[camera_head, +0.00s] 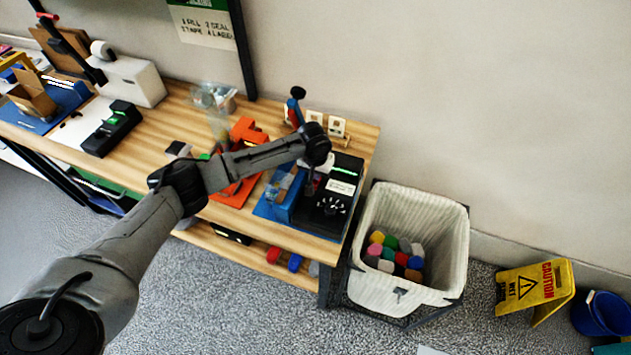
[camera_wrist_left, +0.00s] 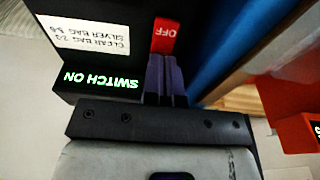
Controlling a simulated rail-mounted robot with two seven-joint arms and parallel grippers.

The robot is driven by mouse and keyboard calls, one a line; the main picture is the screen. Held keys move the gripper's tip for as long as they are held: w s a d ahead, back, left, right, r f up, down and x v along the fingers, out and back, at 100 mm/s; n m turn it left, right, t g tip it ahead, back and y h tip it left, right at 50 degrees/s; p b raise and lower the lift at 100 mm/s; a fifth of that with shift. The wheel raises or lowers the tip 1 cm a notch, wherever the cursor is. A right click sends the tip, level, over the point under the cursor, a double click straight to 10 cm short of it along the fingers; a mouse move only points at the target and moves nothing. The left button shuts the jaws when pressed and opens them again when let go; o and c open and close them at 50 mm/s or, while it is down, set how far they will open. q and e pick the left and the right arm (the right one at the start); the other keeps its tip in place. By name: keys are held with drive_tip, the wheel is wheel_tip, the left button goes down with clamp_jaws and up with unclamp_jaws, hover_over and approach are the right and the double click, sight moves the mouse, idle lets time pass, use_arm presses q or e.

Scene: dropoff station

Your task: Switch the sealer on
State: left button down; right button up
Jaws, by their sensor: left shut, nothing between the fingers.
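The sealer (camera_head: 341,185) is a black box at the right end of the wooden table, with a lit green display, a white label and a dial (camera_head: 332,206). In the left wrist view the sealer's display (camera_wrist_left: 100,79) reads "SWITCH ON", and its label (camera_wrist_left: 85,35) shows bag settings. A red switch (camera_wrist_left: 166,35) marked "OFF" sits beside the label. My left gripper (camera_wrist_left: 166,62) is shut and empty, its fingertips right at the switch's near edge. I cannot tell whether they touch it. In the head view my left wrist hangs over the sealer's left side and hides the switch.
A blue holder (camera_head: 285,193) stands left of the sealer, and an orange device (camera_head: 238,180) further left. A white-lined bin (camera_head: 380,290) with coloured items stands right of the table. A yellow caution sign (camera_head: 535,287) and blue bucket (camera_head: 603,313) are on the floor.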

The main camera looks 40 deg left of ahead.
use_arm(q)
drive_tip(key=shift+f, duration=0.5)
drive_tip(key=shift+r, duration=0.1)
wheel_tip(320, 180, up, 7)
drive_tip(key=p, duration=0.8)
drive_tip(key=shift+p, duration=0.35)
idle(0.4)
